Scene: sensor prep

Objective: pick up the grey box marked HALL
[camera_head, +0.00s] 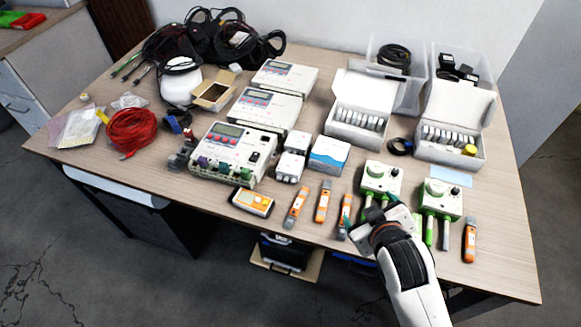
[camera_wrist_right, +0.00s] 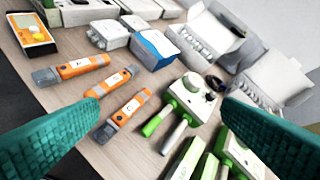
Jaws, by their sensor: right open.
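No HALL lettering is readable in either view. Two small light-grey boxes (camera_head: 292,157) stand close together left of a white-and-blue box (camera_head: 329,155) near the middle of the table; which is marked HALL I cannot tell. In the right wrist view the small boxes (camera_wrist_right: 108,34) are at the top, beside the white-and-blue box (camera_wrist_right: 154,49). My right gripper (camera_head: 384,217) is over the front edge, right of and nearer than these boxes. Its two teal fingers (camera_wrist_right: 160,105) are wide apart with nothing gripped. My left gripper is not in view.
Orange-and-grey handheld tools (camera_head: 323,202) and green-and-white devices (camera_head: 380,182) lie near the right gripper. A yellow meter (camera_head: 253,202) is at the front edge. Open white cartons (camera_head: 357,130) and a larger white instrument (camera_head: 228,155) stand around the boxes.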

